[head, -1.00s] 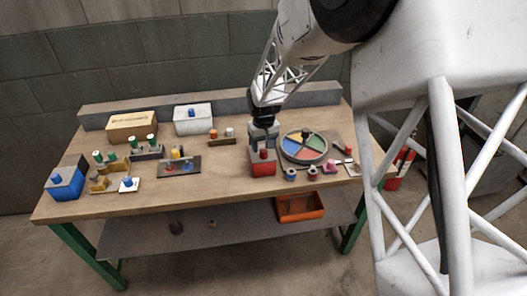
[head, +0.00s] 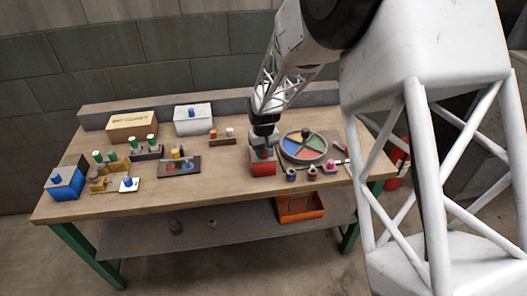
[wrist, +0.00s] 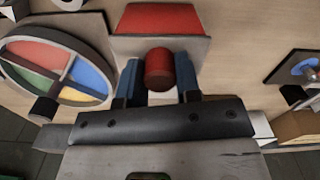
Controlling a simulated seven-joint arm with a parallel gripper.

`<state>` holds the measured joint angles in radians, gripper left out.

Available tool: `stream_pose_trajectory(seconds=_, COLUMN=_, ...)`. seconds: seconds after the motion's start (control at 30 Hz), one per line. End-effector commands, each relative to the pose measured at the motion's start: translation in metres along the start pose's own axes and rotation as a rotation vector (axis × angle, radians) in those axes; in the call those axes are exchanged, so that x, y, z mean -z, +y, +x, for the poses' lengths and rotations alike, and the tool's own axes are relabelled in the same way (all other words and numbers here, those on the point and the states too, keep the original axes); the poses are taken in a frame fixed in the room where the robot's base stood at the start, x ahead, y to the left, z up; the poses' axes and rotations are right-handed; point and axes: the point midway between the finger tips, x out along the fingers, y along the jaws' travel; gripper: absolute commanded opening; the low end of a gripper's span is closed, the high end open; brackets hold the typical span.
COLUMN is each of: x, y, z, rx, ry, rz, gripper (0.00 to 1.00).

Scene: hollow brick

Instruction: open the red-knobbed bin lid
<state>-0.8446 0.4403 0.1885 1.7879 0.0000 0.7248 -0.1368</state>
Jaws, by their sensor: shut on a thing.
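The red bin (head: 262,169) stands on the workbench, right of centre in the head view, with a grey lid on top. In the wrist view, the red bin body (wrist: 160,18) shows beyond the grey lid (wrist: 190,48). The red knob (wrist: 159,70) sits on this lid, between the two blue fingers of my gripper (wrist: 159,82). My gripper is shut on the knob, one finger on each side. In the head view, my gripper (head: 264,146) comes down from above and mostly hides the knob. The lid appears down on the bin.
A round dish with coloured sectors (head: 304,146) stands close right of the bin. Small spools (head: 291,174) lie at its front right. A blue bin (head: 66,182) is far left, and a white blue-knobbed box (head: 193,118) is behind. Bare wood lies left of the red bin.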

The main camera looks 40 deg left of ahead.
Motion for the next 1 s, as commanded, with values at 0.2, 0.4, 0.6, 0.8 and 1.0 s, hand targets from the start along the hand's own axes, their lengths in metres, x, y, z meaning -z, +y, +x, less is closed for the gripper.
stream_pose_trajectory(seconds=0.2, x=0.0, y=0.0, z=0.0, rx=0.0, ry=0.0, rz=0.0, gripper=0.0)
stream_pose_trajectory(seconds=0.4, x=0.016, y=0.003, z=-0.001, rx=0.0, ry=0.001, rz=0.0, gripper=0.0)
stream_pose_trajectory(seconds=0.6, x=0.052, y=0.01, z=0.0, rx=0.0, ry=0.002, rz=0.0, gripper=0.0)
stream_pose_trajectory(seconds=0.8, x=0.079, y=0.015, z=-0.001, rx=0.0, ry=0.001, rz=0.0, gripper=0.0)
stream_pose_trajectory(seconds=1.0, x=0.082, y=0.016, z=-0.001, rx=0.0, ry=0.001, rz=0.0, gripper=0.0)
